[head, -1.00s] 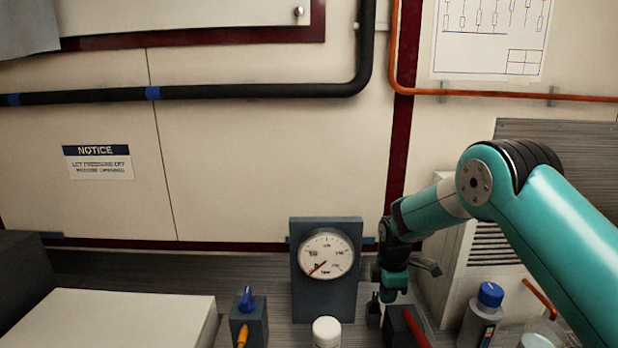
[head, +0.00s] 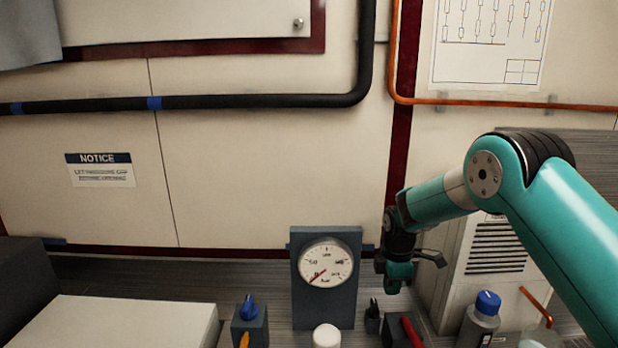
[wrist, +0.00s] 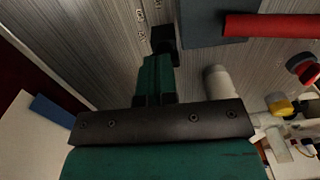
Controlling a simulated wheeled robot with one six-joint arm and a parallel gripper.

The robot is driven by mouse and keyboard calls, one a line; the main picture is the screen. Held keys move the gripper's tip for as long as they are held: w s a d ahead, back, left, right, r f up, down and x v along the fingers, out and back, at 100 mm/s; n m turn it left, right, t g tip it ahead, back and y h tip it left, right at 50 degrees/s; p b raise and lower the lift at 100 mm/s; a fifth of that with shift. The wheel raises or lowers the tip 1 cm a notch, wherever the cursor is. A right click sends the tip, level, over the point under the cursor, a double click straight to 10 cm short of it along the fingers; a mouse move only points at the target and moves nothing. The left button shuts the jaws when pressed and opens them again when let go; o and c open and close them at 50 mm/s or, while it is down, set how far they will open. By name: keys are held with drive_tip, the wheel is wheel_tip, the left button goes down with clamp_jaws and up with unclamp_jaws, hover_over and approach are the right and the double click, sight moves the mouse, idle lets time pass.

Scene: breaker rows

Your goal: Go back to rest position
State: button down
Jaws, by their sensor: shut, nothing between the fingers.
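My gripper (head: 394,286) hangs at the end of my teal arm, pointing down, at the right of the gauge in the head view. In the wrist view my gripper (wrist: 156,66) shows its teal fingers together, with nothing held between them. A small dark block with a black lever (head: 372,318) stands below and a little left of it in the head view, with a visible gap. A dark block with a red handle (head: 412,333) stands just right of that. The red handle (wrist: 272,26) also shows at the top right of the wrist view.
A round gauge on a dark panel (head: 326,264) stands left of my gripper. A blue knob (head: 248,308), a white cylinder (head: 326,336) and a blue-capped bottle (head: 480,322) stand near the front. A grey vented box (head: 492,250) is behind the arm.

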drive_tip(key=shift+r, duration=0.75)
drive_tip(key=s+a+r+m+y+b, duration=0.1)
drive_tip(key=s+a+r+m, duration=0.1)
drive_tip(key=s+r, duration=0.5)
drive_tip(key=s+a+r+m+y, duration=0.1)
drive_tip(key=s+a+r+m, duration=0.15)
drive_tip(key=s+r, duration=0.45)
drive_tip(key=s+r+m+y+b, duration=0.1)
drive_tip(key=s+r+m, duration=0.2)
drive_tip(key=s, duration=0.9)
drive_tip(key=s+r+m+y, duration=0.1)
drive_tip(key=s+r+m, duration=0.1)
drive_tip(key=s, duration=1)
drive_tip(key=shift+a+r+m+b, duration=0.3)
drive_tip(key=shift+r+m+b, duration=0.1)
drive_tip(key=shift+m, duration=0.35)
